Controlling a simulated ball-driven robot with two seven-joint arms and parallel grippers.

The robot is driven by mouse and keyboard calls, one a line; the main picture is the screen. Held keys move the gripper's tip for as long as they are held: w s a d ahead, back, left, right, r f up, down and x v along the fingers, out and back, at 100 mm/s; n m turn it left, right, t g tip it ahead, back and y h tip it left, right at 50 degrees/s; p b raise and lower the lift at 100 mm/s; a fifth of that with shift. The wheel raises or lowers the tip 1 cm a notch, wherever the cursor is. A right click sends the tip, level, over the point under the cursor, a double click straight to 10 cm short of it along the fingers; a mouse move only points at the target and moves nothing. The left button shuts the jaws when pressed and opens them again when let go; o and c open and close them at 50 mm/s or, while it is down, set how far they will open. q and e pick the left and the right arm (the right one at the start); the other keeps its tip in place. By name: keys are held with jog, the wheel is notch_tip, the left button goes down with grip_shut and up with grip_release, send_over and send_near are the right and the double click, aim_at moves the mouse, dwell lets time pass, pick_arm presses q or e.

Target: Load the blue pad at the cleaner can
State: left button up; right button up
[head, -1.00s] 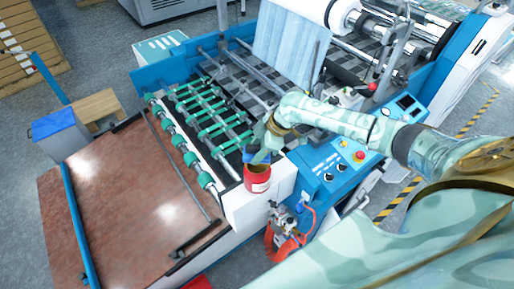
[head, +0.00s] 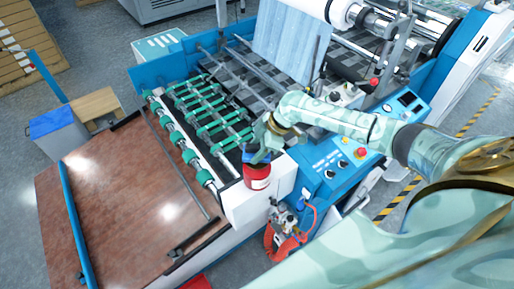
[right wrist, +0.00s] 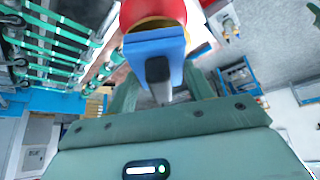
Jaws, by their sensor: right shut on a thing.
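The red cleaner can (head: 257,178) stands upright on the white end housing of the machine, and its red side shows at the top of the right wrist view (right wrist: 150,8). My right gripper (head: 262,146) is just above the can and is shut on the blue pad (head: 255,159). In the right wrist view the blue pad (right wrist: 151,45) has a dark grip facing me. The pad is at the can's mouth and overlaps it; whether it touches what is inside is hidden. My left gripper is not in view.
Green-wheeled rollers (head: 205,115) lie left of the can. The blue control panel (head: 335,165) with buttons is to its right. A small device with an orange hose (head: 283,218) hangs below.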

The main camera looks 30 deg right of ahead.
aim_at(249, 146)
jog(key=shift+f+b, duration=0.3)
jog(key=shift+f, duration=0.2)
dwell(0.3)
dwell(1.3)
jog(key=shift+p, duration=0.3)
notch_tip(249, 146, up, 7)
jog(key=p, duration=0.7)
dwell(0.4)
